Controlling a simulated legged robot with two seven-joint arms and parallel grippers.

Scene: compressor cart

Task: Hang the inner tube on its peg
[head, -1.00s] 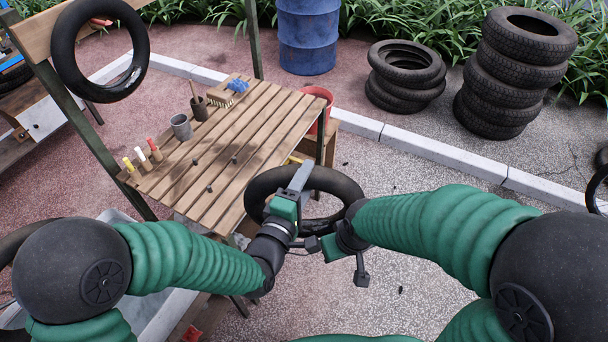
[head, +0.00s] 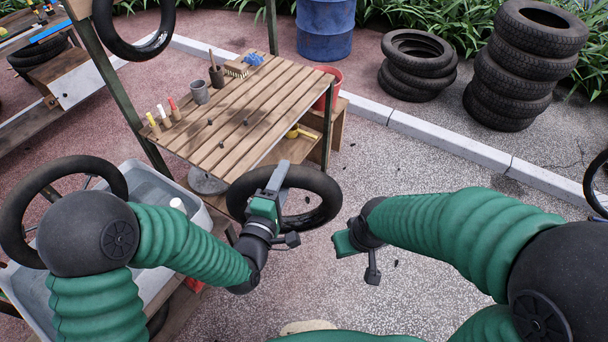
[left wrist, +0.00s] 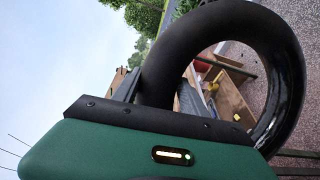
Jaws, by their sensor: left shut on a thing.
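Another black ring (head: 140,52) hangs at the top left by the wooden frame, partly cut off. I cannot make out a peg for the tube. My right gripper (head: 346,243) is to the right of the tube, apart from it; its fingers are hidden.
The slatted bench (head: 240,110) carries a brush, cups and several coloured-cap bottles. A grey tub (head: 160,190) and a spoked wheel (head: 20,200) stand left. Tyre stacks (head: 510,70), a blue drum (head: 325,28) and a red bucket (head: 325,85) stand behind.

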